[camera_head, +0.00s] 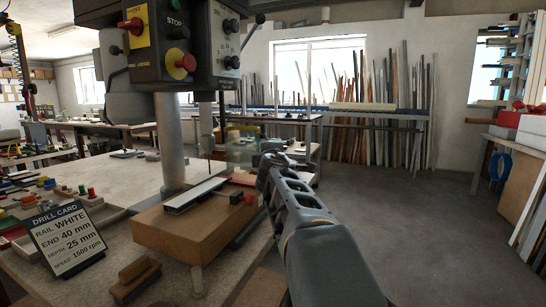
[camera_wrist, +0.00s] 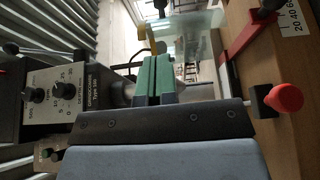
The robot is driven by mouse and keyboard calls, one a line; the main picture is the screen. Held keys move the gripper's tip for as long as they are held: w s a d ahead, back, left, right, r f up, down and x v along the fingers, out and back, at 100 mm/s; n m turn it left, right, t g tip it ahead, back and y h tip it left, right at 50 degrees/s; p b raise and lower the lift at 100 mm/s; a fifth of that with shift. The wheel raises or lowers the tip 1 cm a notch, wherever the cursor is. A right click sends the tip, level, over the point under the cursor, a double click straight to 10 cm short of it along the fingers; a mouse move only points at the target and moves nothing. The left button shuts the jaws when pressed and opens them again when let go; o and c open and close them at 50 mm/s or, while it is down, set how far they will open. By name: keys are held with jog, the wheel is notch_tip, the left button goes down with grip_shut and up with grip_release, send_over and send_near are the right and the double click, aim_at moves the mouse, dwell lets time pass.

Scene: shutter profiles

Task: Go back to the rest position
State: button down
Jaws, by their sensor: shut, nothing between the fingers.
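My gripper (camera_head: 266,161) is at the end of my arm, which reaches forward from the bottom of the head view. It is beside the drill press, at the far right end of the wooden jig. In the wrist view my gripper (camera_wrist: 152,60) has its two green fingers together with nothing between them. The wooden jig (camera_head: 180,241) carries a pale rail (camera_head: 196,194) lying in a dark channel. A red knob (camera_head: 249,199) sits at the jig's right end and also shows in the wrist view (camera_wrist: 284,98). The fingertips' exact distance from the jig is unclear.
The drill press head (camera_head: 180,50) and its column (camera_head: 169,140) stand left of my arm. A clear guard (camera_head: 241,146) is close to my gripper. A drill card (camera_head: 66,239) reads RAIL WHITE, END 40 mm. Open floor (camera_head: 420,220) lies to the right.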

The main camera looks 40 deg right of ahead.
jog(key=s+a+f+m+g+y+p, duration=0.4)
jog(key=s+a+f+m+g+p, duration=0.1)
jog(key=s+a+p, duration=0.5)
jog(key=s+a+f+m+g+y+p, duration=0.5)
jog(key=s+a+m+g+p, duration=0.1)
jog(key=s+a+p, duration=0.5)
jog(key=shift+a+f+m+g+p, duration=0.2)
jog(key=shift+a+m+g+p, duration=0.2)
jog(key=shift+a+p, duration=0.6)
jog(key=shift+a, duration=0.1)
